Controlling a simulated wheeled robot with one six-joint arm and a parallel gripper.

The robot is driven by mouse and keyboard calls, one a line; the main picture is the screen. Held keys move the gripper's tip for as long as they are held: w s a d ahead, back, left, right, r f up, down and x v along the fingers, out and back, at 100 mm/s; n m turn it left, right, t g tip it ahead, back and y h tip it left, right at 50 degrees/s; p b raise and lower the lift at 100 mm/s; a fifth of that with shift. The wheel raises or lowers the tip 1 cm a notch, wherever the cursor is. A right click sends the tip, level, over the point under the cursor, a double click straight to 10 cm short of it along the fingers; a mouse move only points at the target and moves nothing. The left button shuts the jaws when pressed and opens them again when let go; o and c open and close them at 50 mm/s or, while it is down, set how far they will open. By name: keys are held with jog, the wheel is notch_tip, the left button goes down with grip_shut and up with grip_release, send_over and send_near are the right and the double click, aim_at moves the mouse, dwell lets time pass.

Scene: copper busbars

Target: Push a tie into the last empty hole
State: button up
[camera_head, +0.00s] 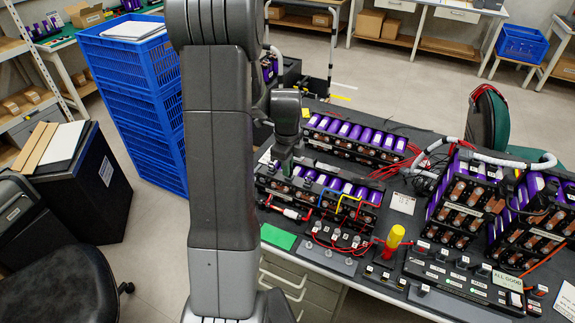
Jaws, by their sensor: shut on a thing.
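My gripper (287,163) points down at the left end of the front battery module (330,205), seen small and partly behind my arm. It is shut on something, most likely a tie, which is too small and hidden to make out. The front module has purple cells, black frames and copper pieces along its near side, with red, blue and yellow wires. I cannot tell from this view which hole is empty, or whether the held piece touches the module.
A second module (355,140) lies behind, and upright modules (465,205) stand at the right. Loose red wires cross the bench.

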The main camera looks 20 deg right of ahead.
jog(key=shift+f+b, duration=0.5)
jog(key=shift+f, duration=0.15)
dwell(1.4)
jog(key=o, duration=0.8)
notch_tip(320, 180, up, 14)
jog(key=shift+s+a+f, duration=0.1)
dwell(0.4)
notch_tip(320, 180, down, 14)
jog(key=shift+r, duration=0.15)
dwell(0.4)
